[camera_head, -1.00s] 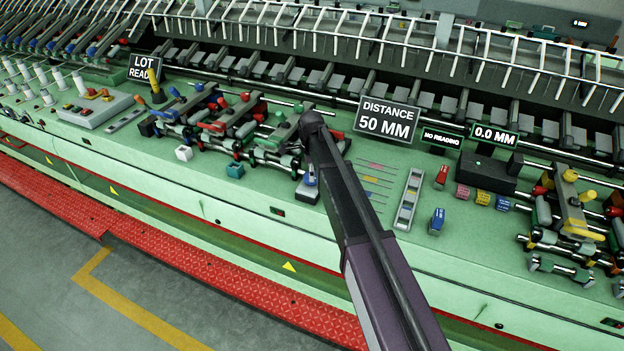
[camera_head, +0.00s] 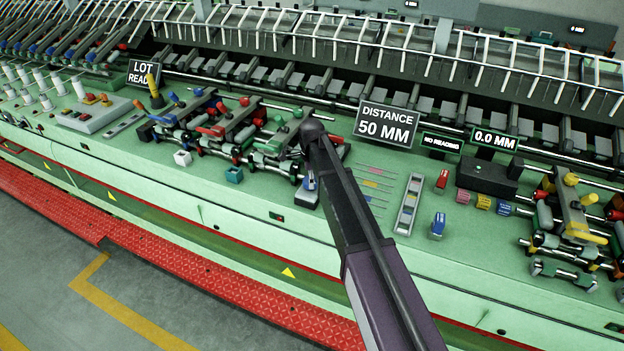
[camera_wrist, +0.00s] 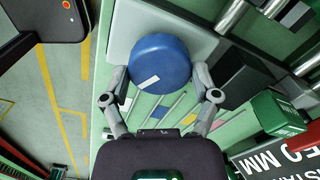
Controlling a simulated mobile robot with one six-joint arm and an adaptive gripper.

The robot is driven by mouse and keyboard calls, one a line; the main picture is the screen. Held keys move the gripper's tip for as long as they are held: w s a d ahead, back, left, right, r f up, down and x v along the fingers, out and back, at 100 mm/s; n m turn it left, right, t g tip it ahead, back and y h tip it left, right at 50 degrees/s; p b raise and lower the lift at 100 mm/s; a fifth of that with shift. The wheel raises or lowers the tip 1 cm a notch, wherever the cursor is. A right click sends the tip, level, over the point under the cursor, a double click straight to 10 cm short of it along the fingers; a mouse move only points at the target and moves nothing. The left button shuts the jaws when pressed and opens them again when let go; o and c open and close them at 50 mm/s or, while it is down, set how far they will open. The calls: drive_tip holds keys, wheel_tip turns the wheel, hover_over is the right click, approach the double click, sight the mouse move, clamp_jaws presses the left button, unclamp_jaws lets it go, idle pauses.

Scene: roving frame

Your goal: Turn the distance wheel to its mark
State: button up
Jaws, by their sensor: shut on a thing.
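The blue distance wheel (camera_wrist: 160,60) fills the upper middle of the wrist view, with a short white line on its face near the lower-left rim. My gripper (camera_wrist: 161,78) has one finger on each side of the wheel and is shut on it. The wheel sits at a light grey plate (camera_wrist: 125,30). In the head view only a little blue of the wheel (camera_head: 310,184) shows beside my arm, and my fingers cannot be made out. The sign reading "DISTANCE 50 MM" (camera_head: 386,124) stands to the right of my arm.
Small displays read "NO READING" (camera_head: 441,143) and "0.0 MM" (camera_head: 495,139). A grey tray (camera_head: 408,205), a blue block (camera_head: 438,225) and a red block (camera_head: 442,181) lie right of my arm. Roller assemblies (camera_head: 235,135) crowd the left. The green front ledge is mostly clear.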

drive_tip(key=shift+n, duration=0.3)
drive_tip(key=n, duration=0.4)
drive_tip(key=shift+s+a+n, duration=0.1)
drive_tip(key=shift+n, duration=0.3)
drive_tip(key=n, duration=1.2)
drive_tip(key=shift+n, duration=0.4)
drive_tip(key=n, duration=0.5)
drive_tip(key=shift+n, duration=0.4)
